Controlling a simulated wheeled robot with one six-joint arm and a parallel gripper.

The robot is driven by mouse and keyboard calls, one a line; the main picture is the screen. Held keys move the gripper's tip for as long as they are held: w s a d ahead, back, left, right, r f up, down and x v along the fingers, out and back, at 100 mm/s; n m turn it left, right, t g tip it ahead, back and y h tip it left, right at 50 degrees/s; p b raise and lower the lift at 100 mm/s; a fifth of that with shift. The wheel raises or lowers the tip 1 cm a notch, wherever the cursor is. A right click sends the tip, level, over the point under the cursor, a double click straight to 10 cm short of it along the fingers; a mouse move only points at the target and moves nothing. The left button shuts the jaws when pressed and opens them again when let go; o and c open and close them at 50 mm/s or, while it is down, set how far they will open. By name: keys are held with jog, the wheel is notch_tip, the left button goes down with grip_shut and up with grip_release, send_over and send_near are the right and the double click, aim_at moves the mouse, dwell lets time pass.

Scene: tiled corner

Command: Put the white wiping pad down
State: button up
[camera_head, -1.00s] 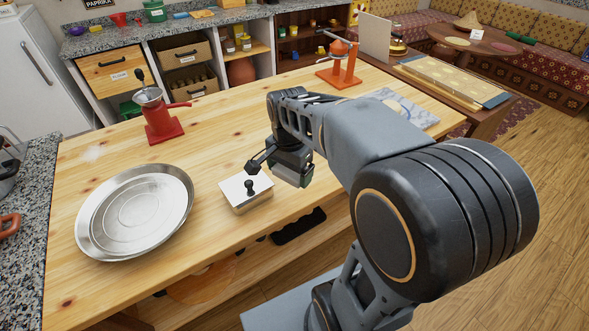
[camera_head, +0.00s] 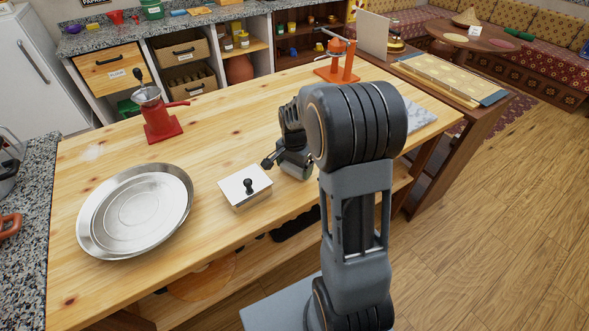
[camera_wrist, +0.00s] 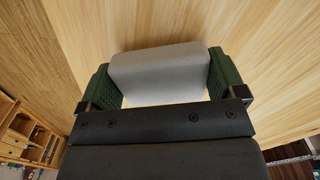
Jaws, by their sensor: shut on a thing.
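The white wiping pad (camera_wrist: 160,73) shows in the wrist view as a pale block between the two green finger pads of my gripper (camera_wrist: 160,84). The fingers press on its left and right ends. In the head view my gripper (camera_head: 296,168) is low over the wooden table (camera_head: 225,130), just right of a white-lidded box. The pad is hidden there behind my arm and gripper. Wood fills the wrist view beyond the pad. I cannot tell whether the pad touches the table.
The white-lidded box (camera_head: 245,187) with a black knob stands close left of my gripper. A round metal tray (camera_head: 137,210) lies further left. A red grinder (camera_head: 160,120) and an orange press (camera_head: 338,62) stand toward the back. The middle back of the table is clear.

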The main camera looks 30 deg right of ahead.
jog(key=shift+f, duration=0.75)
jog(key=shift+f, duration=0.2)
jog(key=o, duration=0.7)
notch_tip(320, 180, up, 12)
jog(key=shift+f, duration=0.2)
jog(key=s+a+n+t, duration=0.1)
jog(key=s+a+n, duration=0.2)
jog(key=s+n, duration=0.1)
jog(key=s+a+r+n+t, duration=0.1)
jog(key=s+a+n, duration=0.2)
jog(key=s, duration=0.3)
jog(key=s+a+n+t, duration=0.1)
jog(key=s+a+n, duration=0.2)
jog(key=s+n, duration=0.2)
jog(key=shift+s+r+t, duration=0.15)
jog(key=shift+s+t, duration=0.15)
jog(key=shift+s, duration=0.1)
